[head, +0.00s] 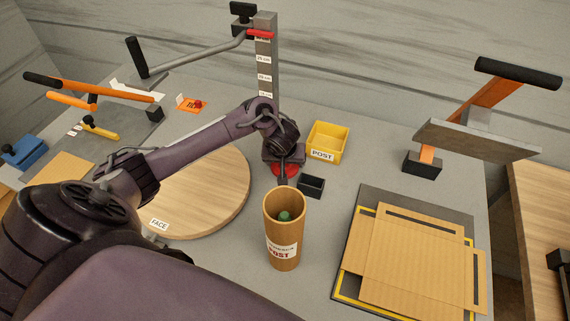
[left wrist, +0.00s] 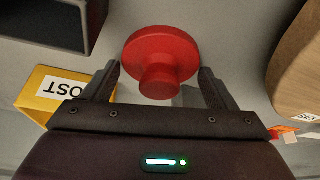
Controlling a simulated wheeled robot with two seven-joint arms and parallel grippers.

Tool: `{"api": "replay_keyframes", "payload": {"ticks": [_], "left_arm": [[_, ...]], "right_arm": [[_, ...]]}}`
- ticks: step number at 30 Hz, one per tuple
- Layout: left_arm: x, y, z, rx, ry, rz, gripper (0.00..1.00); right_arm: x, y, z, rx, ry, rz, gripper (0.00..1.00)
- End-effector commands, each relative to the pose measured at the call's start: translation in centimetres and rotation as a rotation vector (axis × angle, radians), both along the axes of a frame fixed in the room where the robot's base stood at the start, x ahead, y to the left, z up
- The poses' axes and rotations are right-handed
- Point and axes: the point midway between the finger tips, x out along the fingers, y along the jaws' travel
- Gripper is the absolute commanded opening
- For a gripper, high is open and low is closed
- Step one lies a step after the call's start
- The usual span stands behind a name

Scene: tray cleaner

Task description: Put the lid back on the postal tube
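The postal tube (head: 283,248) stands upright and open at the table's middle, with a POST label on its front and a green item (head: 284,216) inside. The red lid (head: 286,171), a disc with a knob, lies on the grey table just behind the tube. My left gripper (head: 284,163) points down over the lid. In the left wrist view its fingers (left wrist: 158,82) are open, on either side of the lid's knob (left wrist: 160,78); I see gaps on both sides. The lid's disc (left wrist: 158,45) shows beyond the fingertips. My right gripper is not in view.
A small black box (head: 311,187) stands right beside the lid, a yellow POST bin (head: 344,145) behind it. A round wooden board (head: 215,195) lies left. Flat cardboard (head: 410,260) lies on a mat at right. A tall measuring post (head: 266,70) rises behind my gripper.

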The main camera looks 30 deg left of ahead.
Motion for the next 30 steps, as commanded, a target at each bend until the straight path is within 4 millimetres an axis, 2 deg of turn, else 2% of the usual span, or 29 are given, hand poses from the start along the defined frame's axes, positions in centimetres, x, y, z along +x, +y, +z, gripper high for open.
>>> {"api": "replay_keyframes", "payload": {"ticks": [1, 6, 17, 23, 30], "left_arm": [[0.0, 0.0, 0.0, 0.000, 0.000, 0.000, 0.72], [0.0, 0.0, 0.0, 0.000, 0.000, 0.000, 0.54], [0.0, -0.1, 0.4, -0.001, -0.001, 0.001, 0.53], [0.1, -0.1, 2.3, -0.001, -0.002, 0.000, 0.53], [0.1, -0.1, 6.6, -0.001, -0.003, -0.001, 0.54]], "right_arm": [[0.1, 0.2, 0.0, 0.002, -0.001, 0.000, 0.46], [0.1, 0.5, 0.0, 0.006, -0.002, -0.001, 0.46], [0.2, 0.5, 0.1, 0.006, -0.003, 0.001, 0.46], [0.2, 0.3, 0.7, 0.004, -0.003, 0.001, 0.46], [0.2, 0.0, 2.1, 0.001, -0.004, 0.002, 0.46]]}}
